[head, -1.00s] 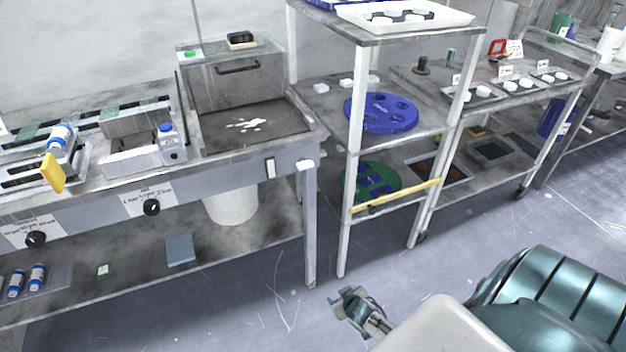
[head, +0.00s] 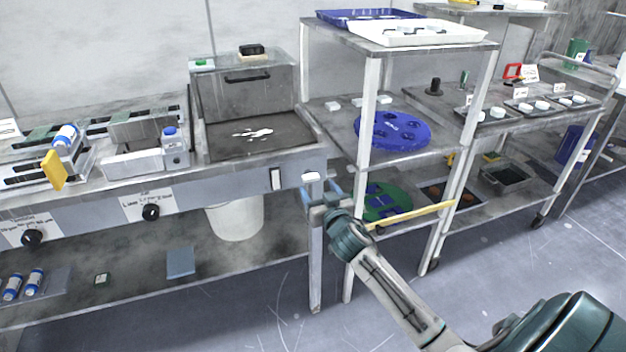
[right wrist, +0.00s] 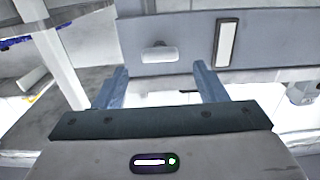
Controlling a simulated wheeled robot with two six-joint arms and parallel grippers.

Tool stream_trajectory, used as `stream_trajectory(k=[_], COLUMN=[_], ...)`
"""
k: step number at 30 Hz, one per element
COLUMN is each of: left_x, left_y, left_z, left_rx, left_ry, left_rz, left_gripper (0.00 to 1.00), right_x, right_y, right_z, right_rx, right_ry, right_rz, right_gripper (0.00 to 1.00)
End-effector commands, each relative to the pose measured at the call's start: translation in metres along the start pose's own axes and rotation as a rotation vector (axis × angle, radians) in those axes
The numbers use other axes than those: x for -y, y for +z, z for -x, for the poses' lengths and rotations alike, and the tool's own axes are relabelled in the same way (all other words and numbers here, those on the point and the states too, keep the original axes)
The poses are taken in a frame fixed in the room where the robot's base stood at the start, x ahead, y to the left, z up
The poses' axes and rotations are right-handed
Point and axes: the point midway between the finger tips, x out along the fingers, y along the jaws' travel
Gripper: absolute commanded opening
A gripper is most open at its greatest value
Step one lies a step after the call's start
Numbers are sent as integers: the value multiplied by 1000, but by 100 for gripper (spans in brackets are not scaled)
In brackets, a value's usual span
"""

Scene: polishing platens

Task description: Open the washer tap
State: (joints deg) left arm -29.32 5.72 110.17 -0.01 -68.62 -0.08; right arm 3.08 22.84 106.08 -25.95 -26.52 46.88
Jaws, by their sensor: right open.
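The washer tap looks to be the small white handle (head: 311,177) on the front panel of the bench, right of a white-and-black switch plate (head: 276,179). The sink-like washer basin (head: 258,137) lies above it. My right gripper (head: 320,193) is open and empty, just in front of and a little below the handle. In the right wrist view, the white handle (right wrist: 158,52) shows ahead, between the lines of the two blue fingers (right wrist: 160,82) and beyond their tips; no contact shows. My left gripper is not in view.
A shelf rack with a front post (head: 362,150) and a yellow bar (head: 412,214) stands close to the right of my right gripper. A bench leg (head: 316,275) is just below it. Black knobs (head: 151,212) sit on the panel further left. The floor in front is clear.

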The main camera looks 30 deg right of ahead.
Motion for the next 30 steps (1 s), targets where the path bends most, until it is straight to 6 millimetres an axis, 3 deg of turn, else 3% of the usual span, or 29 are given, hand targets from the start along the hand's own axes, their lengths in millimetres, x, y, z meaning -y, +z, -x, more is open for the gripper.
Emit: stream_trajectory(k=[3,9,20,27,30], left_x=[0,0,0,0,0], left_y=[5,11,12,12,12], left_z=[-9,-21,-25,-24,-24], left_rx=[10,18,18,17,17], left_ry=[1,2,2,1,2], left_rz=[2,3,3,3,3], left_gripper=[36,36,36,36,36], right_x=[0,0,0,0,0], right_y=[-2,0,1,1,1], right_z=[-23,-46,-52,-52,-51], right_rx=[0,0,1,1,1], right_ry=[2,0,0,0,0], right_rz=[-1,0,1,1,2], right_gripper=[65,65,65,22,21])
